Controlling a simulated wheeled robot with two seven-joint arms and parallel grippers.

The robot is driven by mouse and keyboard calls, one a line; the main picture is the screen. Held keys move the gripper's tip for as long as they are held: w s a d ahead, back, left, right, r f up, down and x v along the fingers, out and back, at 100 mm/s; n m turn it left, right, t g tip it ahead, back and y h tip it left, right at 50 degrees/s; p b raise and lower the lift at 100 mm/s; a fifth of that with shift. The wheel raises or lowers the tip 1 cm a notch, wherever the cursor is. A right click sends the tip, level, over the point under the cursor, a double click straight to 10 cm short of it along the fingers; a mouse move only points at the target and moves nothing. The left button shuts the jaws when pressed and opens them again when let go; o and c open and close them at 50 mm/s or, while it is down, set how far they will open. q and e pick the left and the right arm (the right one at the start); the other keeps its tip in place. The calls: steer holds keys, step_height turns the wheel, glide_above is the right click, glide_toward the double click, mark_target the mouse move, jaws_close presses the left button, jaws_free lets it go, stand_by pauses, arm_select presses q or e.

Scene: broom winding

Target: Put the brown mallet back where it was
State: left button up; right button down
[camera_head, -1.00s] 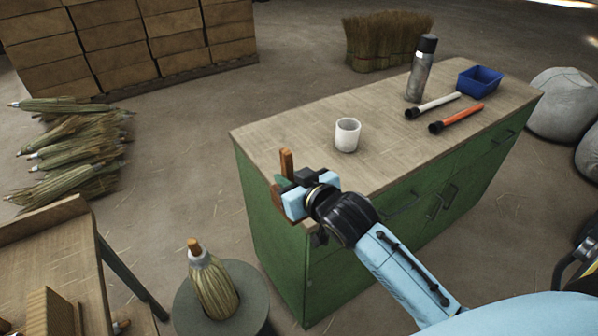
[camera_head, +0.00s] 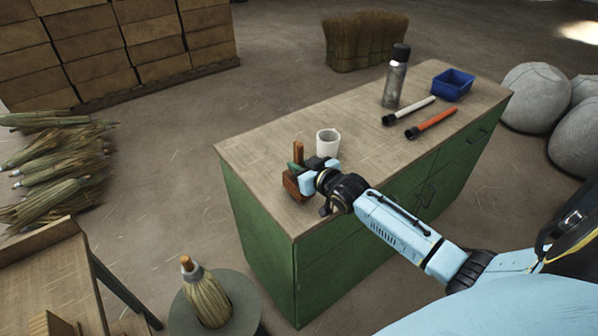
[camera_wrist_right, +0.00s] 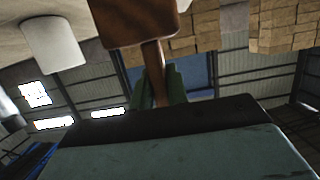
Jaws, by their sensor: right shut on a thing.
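The brown mallet (camera_head: 291,185) is at the front left part of the green cabinet's wooden top (camera_head: 254,148), its handle pointing up and its block-shaped head low. My right gripper (camera_head: 302,169) is shut on the mallet's handle. In the right wrist view the handle (camera_wrist_right: 154,75) runs between the green finger pads and the head (camera_wrist_right: 133,20) shows at the top edge. The head is at or just above the top; I cannot tell if it touches. My left gripper is not in view.
A white cup (camera_head: 328,143) stands just behind my right gripper. Farther back are a spray can (camera_head: 395,82), a white-handled tool (camera_head: 410,110), an orange-handled tool (camera_head: 432,123) and a blue bin (camera_head: 453,83). A broom head (camera_head: 206,298) stands on a round stand at the lower left.

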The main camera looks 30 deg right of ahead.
steer(key=shift+f, duration=0.9)
steer(key=shift+f, duration=0.15)
steer(key=c, duration=1.4)
jaws_free()
steer(key=shift+o, duration=0.2)
steer(key=shift+s, duration=0.1)
steer(key=a+v, duration=0.1)
steer(key=v, duration=1)
steer(key=shift+s+d+r+p, duration=0.2)
steer(key=shift+s+d+p, duration=0.15)
steer(key=shift+d, duration=0.15)
